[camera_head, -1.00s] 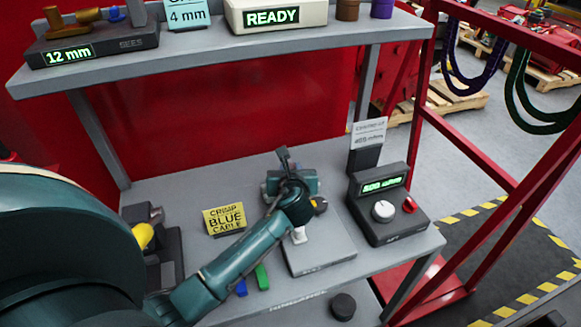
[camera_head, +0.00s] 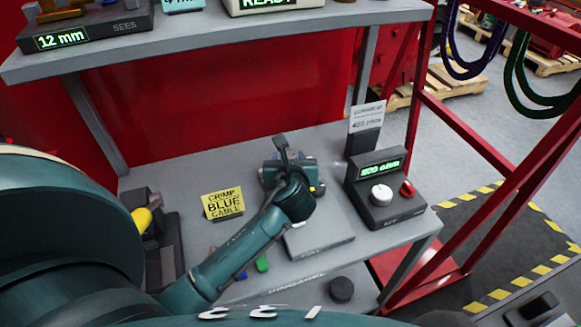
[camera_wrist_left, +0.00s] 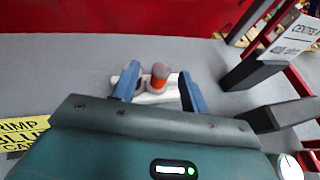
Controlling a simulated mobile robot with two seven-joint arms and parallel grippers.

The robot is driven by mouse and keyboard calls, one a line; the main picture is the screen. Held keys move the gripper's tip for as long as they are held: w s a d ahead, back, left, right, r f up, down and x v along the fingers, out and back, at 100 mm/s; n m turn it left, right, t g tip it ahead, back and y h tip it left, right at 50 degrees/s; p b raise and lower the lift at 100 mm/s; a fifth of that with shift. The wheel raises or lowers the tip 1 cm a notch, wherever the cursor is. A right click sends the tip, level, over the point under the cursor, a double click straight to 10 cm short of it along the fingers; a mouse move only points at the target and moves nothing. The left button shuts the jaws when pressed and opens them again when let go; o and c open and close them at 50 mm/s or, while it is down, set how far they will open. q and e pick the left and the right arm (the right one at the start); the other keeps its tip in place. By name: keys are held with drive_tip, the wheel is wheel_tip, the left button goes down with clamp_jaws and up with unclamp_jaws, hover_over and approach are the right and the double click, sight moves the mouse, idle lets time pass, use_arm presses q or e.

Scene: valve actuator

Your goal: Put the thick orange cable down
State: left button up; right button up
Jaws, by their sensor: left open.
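My left gripper (camera_head: 284,158) is above the rear of the lower bench, seen mostly from behind. In the left wrist view its two blue fingers (camera_wrist_left: 158,72) are spread apart. Between them shows a short rounded piece with an orange-brown middle and grey ends (camera_wrist_left: 158,78), which may be the thick orange cable seen end-on. Gaps show beside it, and a white surface lies under it. I cannot tell whether it touches a finger. In the head view the orange cable is not visible behind my gripper and wrist. My right gripper is not in view.
A grey flat plate (camera_head: 325,243) lies in front of the gripper. A dark box with a white knob and red button (camera_head: 385,200) stands to the right. A yellow "crimp blue cable" sign (camera_head: 222,205) stands left. The upper shelf (camera_head: 230,38) overhangs the back.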

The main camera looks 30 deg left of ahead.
use_arm(q)
drive_tip(key=v, duration=0.7)
drive_tip(key=shift+r, duration=0.15)
drive_tip(key=shift+d, duration=0.1)
